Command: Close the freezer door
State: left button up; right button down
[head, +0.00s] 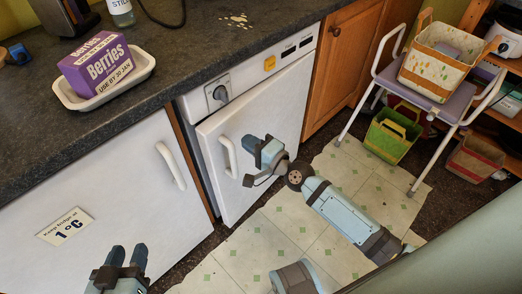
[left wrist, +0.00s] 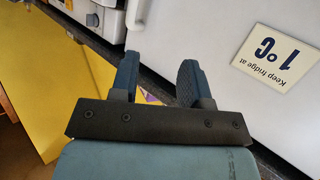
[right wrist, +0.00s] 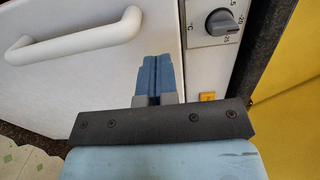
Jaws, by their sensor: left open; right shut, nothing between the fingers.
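The white freezer door (head: 285,105) stands under the counter, below a control panel with a dial (head: 219,93). Its top edge sits slightly out from the panel, so it looks a little ajar. Its white handle (head: 229,157) is on the left side. My right gripper (head: 258,146) is shut and empty in front of the door, right of the handle. In the right wrist view its fingers (right wrist: 150,78) are over the door near the panel; contact cannot be told. My left gripper (head: 125,256) is open and empty before the fridge door.
The fridge door (head: 110,190) with a 1°C label is left of the freezer. A wooden cupboard (head: 345,55) is on the right. A stool (head: 437,95) with a basket stands further right. The tiled floor mat (head: 240,262) before the freezer is otherwise clear.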

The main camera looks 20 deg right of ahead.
aim_at(225, 127)
jog(key=x, duration=0.6)
jog(key=shift+b, duration=0.35)
jog(key=shift+w+a, duration=0.2)
jog(key=shift+w, duration=0.15)
pick_arm(q)
jog(key=shift+w+d+r+t, duration=0.15)
jog(key=shift+d+r, duration=0.05)
jog(key=shift+r, duration=0.25)
jog(key=shift+w+d+r+t, duration=0.15)
jog(key=shift+d+r, duration=0.05)
jog(key=shift+r, duration=0.25)
pick_arm(e)
jog(key=x, duration=0.4)
jog(key=shift+f, duration=0.1)
pick_arm(q)
jog(key=shift+s+f, duration=0.1)
jog(key=shift+f, duration=0.05)
pick_arm(e)
jog(key=shift+s, duration=0.1)
